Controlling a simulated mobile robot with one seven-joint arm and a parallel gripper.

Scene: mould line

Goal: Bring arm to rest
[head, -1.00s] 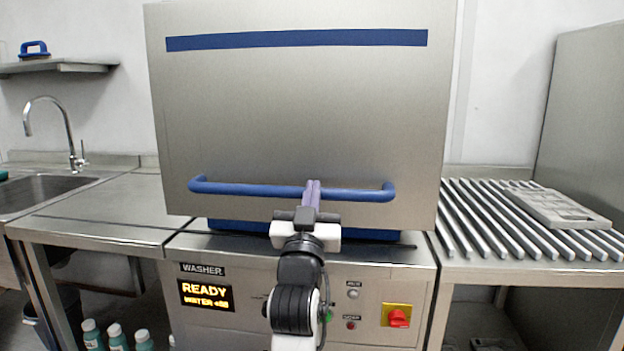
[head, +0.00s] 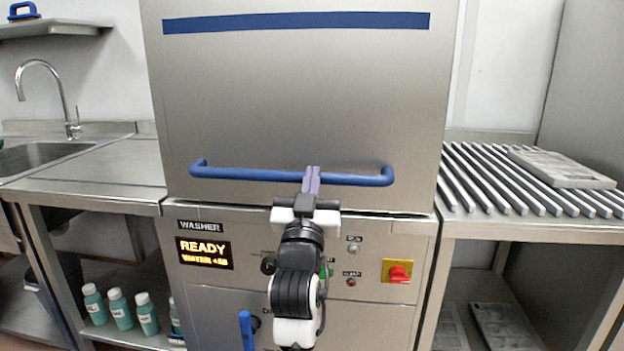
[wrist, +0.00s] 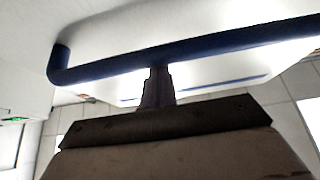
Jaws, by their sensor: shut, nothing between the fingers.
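My arm reaches up in front of the washer (head: 300,110). My gripper (head: 313,172) has its purple fingers shut together with nothing held between them. Its fingertips overlap the blue handle bar (head: 240,175) of the washer hood in the head view. In the wrist view the fingers (wrist: 158,70) end right at the blue bar (wrist: 110,67). I cannot tell whether they touch it. The hood's lower edge now sits on the washer body, with no blue gap showing.
A display (head: 204,252) reads READY. A red switch (head: 399,271) is on the front panel. A grooved rack (head: 480,190) with a grey mould (head: 562,168) stands right. A sink counter (head: 100,190) is left, with teal bottles (head: 120,310) below. A blue lower handle (head: 246,330) shows near my arm.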

